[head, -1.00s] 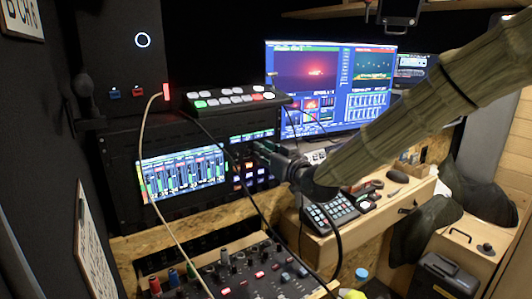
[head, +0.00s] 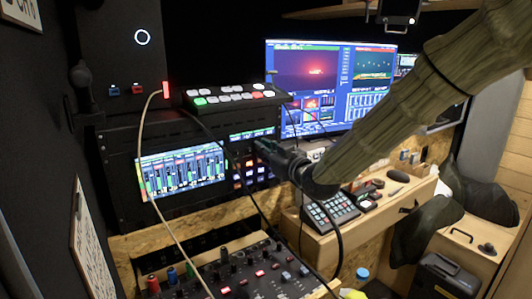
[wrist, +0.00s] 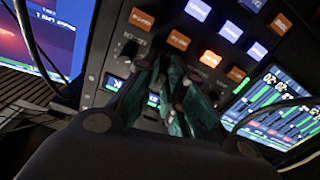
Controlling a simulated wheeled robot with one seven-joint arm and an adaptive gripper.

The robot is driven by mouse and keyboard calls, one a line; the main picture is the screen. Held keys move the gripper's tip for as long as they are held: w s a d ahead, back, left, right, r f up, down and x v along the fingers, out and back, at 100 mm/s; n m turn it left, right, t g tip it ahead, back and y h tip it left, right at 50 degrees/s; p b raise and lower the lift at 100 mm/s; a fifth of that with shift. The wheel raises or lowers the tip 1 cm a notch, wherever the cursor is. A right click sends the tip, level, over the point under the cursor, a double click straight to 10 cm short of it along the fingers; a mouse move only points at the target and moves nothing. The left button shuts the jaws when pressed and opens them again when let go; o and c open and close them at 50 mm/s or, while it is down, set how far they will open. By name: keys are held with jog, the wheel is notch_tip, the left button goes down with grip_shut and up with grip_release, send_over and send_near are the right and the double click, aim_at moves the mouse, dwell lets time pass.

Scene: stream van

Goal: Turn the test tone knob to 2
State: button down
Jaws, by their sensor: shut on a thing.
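My gripper (head: 262,148) reaches from the right to the dark rack panel, beside the block of lit buttons. In the wrist view my gripper's greenish fingertips (wrist: 166,66) are close together against the panel, shut on the test tone knob. The fingers hide most of the knob, so its pointer and setting cannot be read. Small white lettering and scale marks show on the panel just left of the fingertips, too blurred to read.
Orange and white lit buttons (wrist: 210,58) surround the fingers. A button switcher (head: 235,96) sits on top of the rack. A mixer (head: 245,275) is below. Loose cables hang across the front.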

jog(key=c, duration=1.7)
grip_release()
jog(key=shift+w, duration=0.1)
jog(key=shift+d, duration=0.1)
jog(key=v, duration=1.2)
